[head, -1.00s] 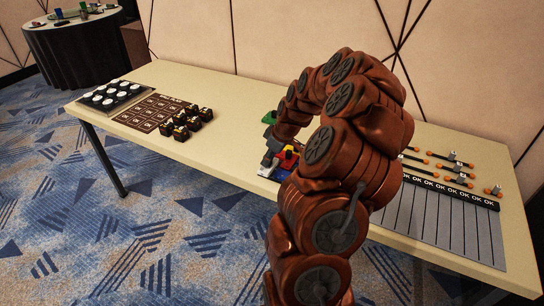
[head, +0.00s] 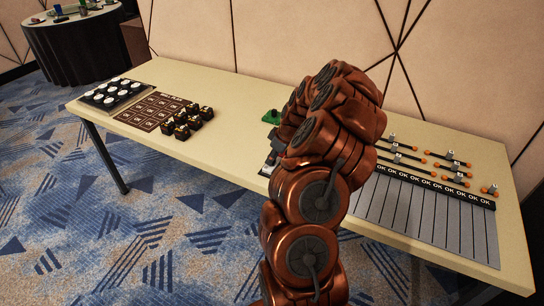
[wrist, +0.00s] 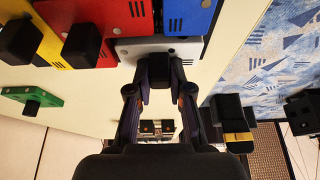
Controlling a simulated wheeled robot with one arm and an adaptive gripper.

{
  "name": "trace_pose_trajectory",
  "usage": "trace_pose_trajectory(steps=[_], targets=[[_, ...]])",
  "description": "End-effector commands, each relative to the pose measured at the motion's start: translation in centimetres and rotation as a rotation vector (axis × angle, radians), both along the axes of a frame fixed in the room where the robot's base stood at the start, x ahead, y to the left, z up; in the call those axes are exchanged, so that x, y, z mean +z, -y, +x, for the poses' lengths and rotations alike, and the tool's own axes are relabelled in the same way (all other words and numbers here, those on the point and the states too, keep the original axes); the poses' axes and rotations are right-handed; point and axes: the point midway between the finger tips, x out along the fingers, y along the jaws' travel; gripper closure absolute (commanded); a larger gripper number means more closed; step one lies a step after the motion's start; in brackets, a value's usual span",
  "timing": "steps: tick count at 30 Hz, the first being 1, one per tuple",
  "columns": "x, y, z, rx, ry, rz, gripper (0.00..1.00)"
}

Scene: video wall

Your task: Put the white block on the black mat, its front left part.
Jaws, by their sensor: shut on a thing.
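In the wrist view my gripper (wrist: 159,88) is shut on the black knob of the white block (wrist: 190,48). The white block lies right beside the blue block (wrist: 187,14) and close to the red block (wrist: 88,18), at the front left of this group. I cannot tell whether it rests flat or hangs just above. The black mat cannot be made out clearly; the blocks cover its place in the wrist view, and my arm hides that spot in the head view.
A yellow block (wrist: 40,22) lies by the red one, and a green block (wrist: 33,102) lies apart on the table (head: 226,110). Several black cubes (head: 182,125) and a brown grid (head: 150,112) are to the left. A grey lined sheet (head: 430,218) lies on the right.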

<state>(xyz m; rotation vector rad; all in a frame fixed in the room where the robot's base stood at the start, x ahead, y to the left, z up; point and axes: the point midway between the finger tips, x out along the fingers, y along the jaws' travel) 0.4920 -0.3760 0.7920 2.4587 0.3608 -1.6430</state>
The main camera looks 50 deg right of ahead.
Motion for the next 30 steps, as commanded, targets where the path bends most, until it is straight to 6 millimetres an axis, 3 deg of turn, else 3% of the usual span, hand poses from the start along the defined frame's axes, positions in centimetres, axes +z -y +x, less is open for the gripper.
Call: trace_pose_trajectory(steps=[9,10,16,30], targets=[[-0.4,-0.03,0.01,0.0,0.001,0.0,1.0],[-0.27,-0.03,0.0,0.0,0.0,0.0,0.77],[-0.22,-0.04,0.0,0.0,0.0,0.001,0.56],[0.39,0.04,-0.11,0.0,0.002,0.0,0.55]])
